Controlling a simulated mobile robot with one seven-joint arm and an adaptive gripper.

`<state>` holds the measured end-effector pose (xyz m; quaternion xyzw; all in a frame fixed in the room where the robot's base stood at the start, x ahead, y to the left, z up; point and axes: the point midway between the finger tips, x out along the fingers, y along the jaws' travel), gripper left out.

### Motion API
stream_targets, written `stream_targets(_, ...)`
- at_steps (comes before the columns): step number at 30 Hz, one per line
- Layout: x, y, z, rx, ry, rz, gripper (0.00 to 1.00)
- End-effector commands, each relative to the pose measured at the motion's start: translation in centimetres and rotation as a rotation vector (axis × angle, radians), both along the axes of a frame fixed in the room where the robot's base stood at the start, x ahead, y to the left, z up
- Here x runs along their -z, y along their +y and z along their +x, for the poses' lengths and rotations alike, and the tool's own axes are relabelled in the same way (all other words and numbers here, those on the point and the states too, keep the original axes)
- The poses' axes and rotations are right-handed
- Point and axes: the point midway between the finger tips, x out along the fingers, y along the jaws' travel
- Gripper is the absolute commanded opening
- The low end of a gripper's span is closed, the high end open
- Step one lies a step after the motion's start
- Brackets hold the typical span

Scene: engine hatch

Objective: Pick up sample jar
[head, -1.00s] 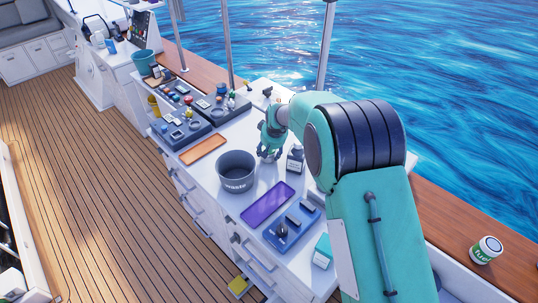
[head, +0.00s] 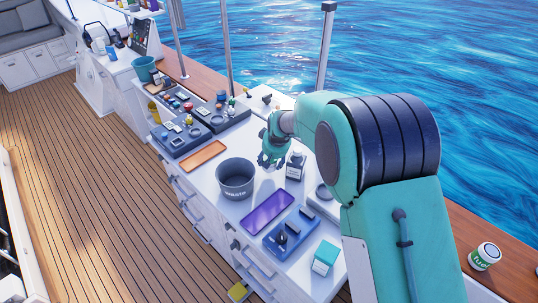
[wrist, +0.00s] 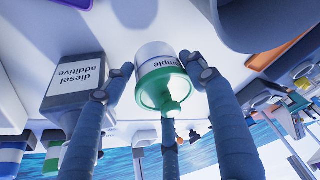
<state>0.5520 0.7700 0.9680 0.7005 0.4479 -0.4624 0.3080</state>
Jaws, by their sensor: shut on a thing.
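The sample jar (wrist: 154,62) is white with a green knobbed lid and a label that partly reads "sample". It shows in the wrist view between the blue-grey fingers of my gripper (wrist: 160,82). The fingers are shut on the jar around its upper side and lid. In the head view my gripper (head: 271,160) is over the white counter (head: 222,207), just behind the waste bin. There the jar is mostly hidden by the gripper. I cannot tell whether its base touches the counter.
A grey diesel additive bottle (wrist: 75,88) stands close beside the jar, also in the head view (head: 296,166). The waste bin (head: 236,180) is in front. A purple tray (head: 267,211), an orange tray (head: 203,154) and a blue tool tray (head: 291,232) lie nearby.

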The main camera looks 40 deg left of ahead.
Motion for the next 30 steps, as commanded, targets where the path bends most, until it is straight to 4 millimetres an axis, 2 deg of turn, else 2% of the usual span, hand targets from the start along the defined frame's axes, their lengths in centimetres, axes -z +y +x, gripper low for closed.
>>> stream_targets(9,-0.8,-4.5,-3.2,0.002,0.000,0.001,0.20)
stream_targets(15,-1.0,-6.8,-4.9,0.000,0.000,0.001,0.20)
stream_targets(21,-1.1,-8.2,-5.9,0.000,0.000,0.001,0.20)
stream_targets(30,-1.1,-8.9,-6.4,0.001,0.000,0.001,0.20)
